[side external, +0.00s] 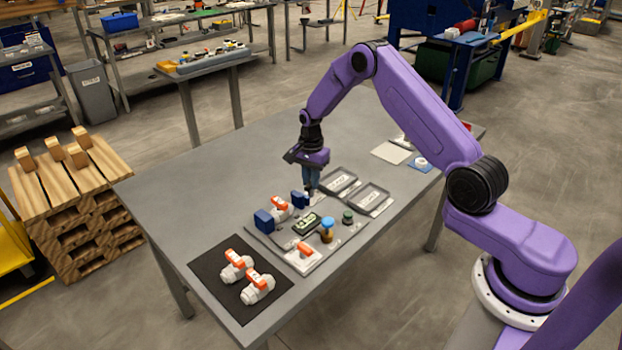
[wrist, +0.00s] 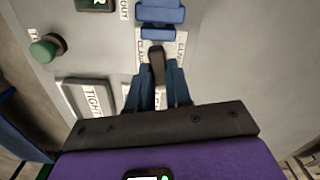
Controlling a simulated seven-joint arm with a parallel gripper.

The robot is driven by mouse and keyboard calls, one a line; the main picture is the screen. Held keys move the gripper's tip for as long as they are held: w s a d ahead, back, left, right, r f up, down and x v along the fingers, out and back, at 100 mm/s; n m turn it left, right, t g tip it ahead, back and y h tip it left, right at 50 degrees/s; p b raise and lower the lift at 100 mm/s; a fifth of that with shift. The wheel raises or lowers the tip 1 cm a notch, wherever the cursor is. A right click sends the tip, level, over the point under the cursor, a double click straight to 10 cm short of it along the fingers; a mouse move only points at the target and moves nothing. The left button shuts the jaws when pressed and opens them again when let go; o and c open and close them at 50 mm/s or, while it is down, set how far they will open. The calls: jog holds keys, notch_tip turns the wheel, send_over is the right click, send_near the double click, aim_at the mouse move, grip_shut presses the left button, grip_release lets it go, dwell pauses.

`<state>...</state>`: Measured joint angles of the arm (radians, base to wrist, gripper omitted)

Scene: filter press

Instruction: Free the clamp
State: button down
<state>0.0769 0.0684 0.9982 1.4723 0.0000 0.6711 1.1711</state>
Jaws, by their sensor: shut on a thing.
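The clamp (wrist: 161,14) shows in the wrist view as a blue block at the top, with a label beside it that is partly hidden. Its dark lever (wrist: 157,62) points down towards my gripper (wrist: 157,80). The gripper's two blue fingers are shut on this lever, one on each side. In the side view my gripper (side external: 310,188) points down beside the small blue block (side external: 298,199) of the clamp. The lever is too small to make out there. A white valve with an orange handle (side external: 280,207) sits between this block and a larger blue block (side external: 263,221).
A green knob (wrist: 46,49) and a grey tray marked TIGHT (wrist: 84,99) lie left in the wrist view. The fixture also carries a blue-topped post (side external: 327,226) and a display (side external: 306,222). Two valves (side external: 257,290) rest on a black mat (side external: 220,290). The table's left part is clear.

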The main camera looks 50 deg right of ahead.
jog(key=shift+m, duration=1.3)
jog(key=c, duration=1)
grip_release()
jog(key=shift+c, duration=0.2)
notch_tip(320, 180, up, 18)
jog(key=shift+f, duration=0.25)
